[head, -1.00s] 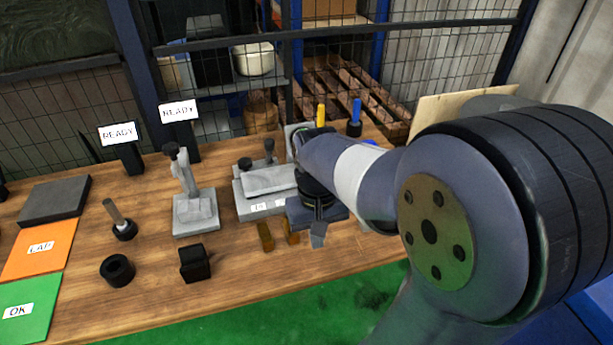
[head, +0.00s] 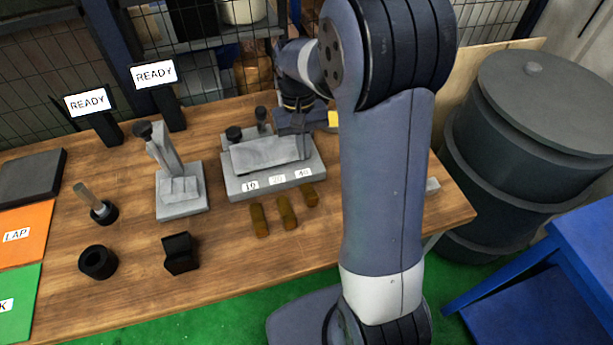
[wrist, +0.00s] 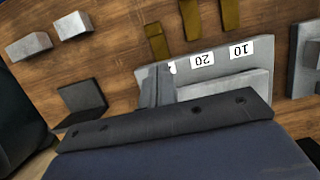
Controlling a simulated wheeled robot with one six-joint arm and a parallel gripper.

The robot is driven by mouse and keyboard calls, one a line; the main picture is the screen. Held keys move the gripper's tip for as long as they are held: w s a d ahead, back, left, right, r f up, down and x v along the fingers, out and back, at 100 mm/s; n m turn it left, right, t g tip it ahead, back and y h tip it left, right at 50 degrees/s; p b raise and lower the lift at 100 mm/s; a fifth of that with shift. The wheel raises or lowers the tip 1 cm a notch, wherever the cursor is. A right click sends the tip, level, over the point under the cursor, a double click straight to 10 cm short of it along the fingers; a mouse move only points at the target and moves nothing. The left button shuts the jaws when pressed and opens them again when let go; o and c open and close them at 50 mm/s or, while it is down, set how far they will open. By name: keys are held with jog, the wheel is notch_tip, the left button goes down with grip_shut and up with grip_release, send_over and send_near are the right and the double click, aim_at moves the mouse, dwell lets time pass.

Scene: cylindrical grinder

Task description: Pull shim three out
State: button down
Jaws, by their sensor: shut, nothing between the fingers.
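Three brass shims lie in a row in front of a grey fixture (head: 232,188) labelled 10, 20 and 40. The third shim (head: 309,194), by the 40 label, sits closest to the fixture; the first (head: 258,220) and second (head: 288,212) lie to its left. In the wrist view the third shim (wrist: 158,43) is just beyond my fingertips, at the fixture's edge; whether it touches the fixture I cannot tell. My gripper (head: 307,150) is shut and empty over the right end of the fixture. In the wrist view its fingers (wrist: 156,84) partly cover the 40 label.
A grey stand (head: 181,192), a black ring (head: 98,262), a black block (head: 180,253) and a peg in a holder (head: 102,210) stand to the left. Two READY signs (head: 154,75) are behind. My arm hides the table's right part. A dark drum (head: 535,130) stands at right.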

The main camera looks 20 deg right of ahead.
send_near(308, 187)
jog(key=s+f, duration=0.2)
jog(key=f, duration=0.1)
jog(key=s+f, duration=0.1)
jog(key=f, duration=0.1)
jog(key=shift+s+a+f, duration=0.1)
jog(key=shift+s+a, duration=0.25)
jog(key=shift+a, duration=0.05)
